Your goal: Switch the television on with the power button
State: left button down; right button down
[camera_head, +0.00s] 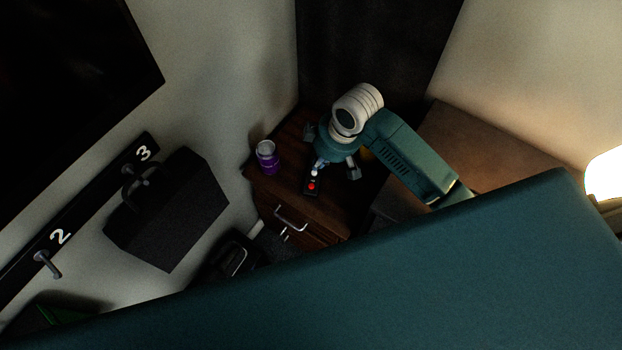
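The television (75,70) hangs on the wall at the upper left, and its screen is dark. A small dark remote (311,190) with a red button lies on top of the wooden cabinet in the corner. My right gripper (328,156) is over the cabinet, pointing down, with its fingers spread apart. A pale bluish tip at the gripper is close to the far end of the remote; whether it touches I cannot tell. The gripper hides part of the cabinet top. My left gripper is not in view.
A purple can (267,157) stands on the wooden cabinet (283,185), left of the remote. A numbered rack (88,207) and a black box (168,212) are at the left wall. A lit lamp (606,175) is at the far right. My own teal part fills the foreground.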

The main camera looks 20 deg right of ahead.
send_near(311, 186)
jog(key=x, duration=0.3)
jog(key=w+a+x, duration=0.1)
jog(key=x, duration=0.1)
jog(key=shift+f, duration=0.7)
